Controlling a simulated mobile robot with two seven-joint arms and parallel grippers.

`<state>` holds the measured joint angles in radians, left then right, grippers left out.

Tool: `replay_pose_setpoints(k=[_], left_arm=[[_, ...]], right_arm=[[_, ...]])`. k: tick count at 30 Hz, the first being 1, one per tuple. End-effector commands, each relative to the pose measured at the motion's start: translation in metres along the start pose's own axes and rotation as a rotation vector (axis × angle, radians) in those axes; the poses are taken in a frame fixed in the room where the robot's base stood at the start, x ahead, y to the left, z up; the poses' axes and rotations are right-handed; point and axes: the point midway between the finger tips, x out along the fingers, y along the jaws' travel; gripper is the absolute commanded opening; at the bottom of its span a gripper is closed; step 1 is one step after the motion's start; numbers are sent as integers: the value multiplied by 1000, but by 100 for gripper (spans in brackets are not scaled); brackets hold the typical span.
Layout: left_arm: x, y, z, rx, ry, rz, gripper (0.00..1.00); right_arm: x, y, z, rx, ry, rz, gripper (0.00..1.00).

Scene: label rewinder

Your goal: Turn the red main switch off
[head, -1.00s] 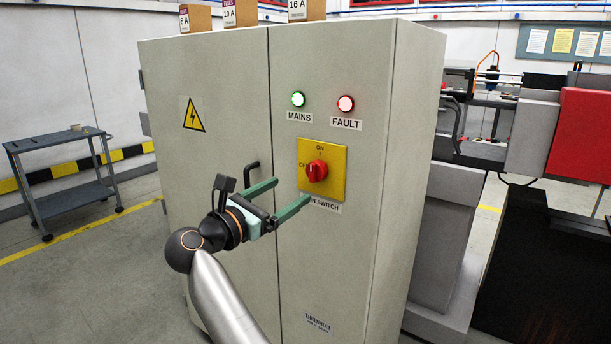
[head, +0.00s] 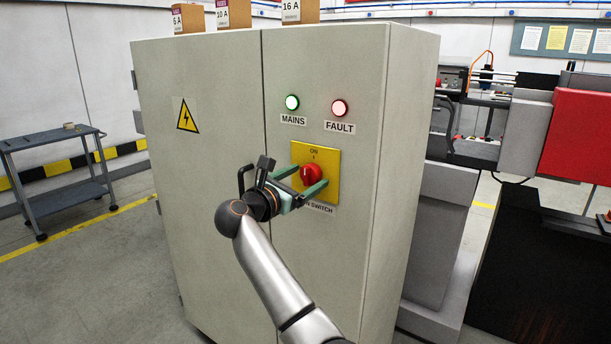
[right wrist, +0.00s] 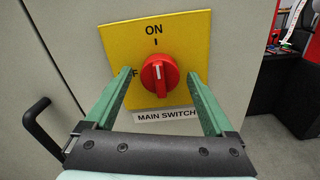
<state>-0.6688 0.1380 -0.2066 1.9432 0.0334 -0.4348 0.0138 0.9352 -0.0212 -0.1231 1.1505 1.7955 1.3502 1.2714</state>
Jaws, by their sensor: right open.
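The red main switch (head: 311,174) is a round knob on a yellow plate (head: 329,160) on the grey cabinet's right door. In the right wrist view the knob (right wrist: 153,76) has its white mark upward, toward the ON label. The OFF label at the left is mostly hidden by a finger; one letter shows. My right gripper (head: 312,177) is open, its green fingers pointing at the plate, one on each side of the knob. In the wrist view the gripper (right wrist: 159,77) shows gaps between the fingers and the knob. My left gripper is out of view.
A black door handle (head: 246,180) stands out left of my gripper. A grey cart (head: 58,176) is far left; boxes sit on the cabinet.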

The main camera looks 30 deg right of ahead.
Motion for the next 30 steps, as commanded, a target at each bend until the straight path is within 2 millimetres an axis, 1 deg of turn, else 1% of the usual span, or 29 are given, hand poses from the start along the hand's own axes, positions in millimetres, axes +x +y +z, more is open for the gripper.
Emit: replay_pose_setpoints(k=[3,10,11,30], left_arm=[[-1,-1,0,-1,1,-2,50],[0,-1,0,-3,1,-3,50],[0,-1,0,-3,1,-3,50],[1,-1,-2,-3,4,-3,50]], right_arm=[[4,0,0,0,1,1,88],[5,0,0,0,1,1,88],[5,0,0,0,1,1,86],[4,0,0,0,1,1,14]])
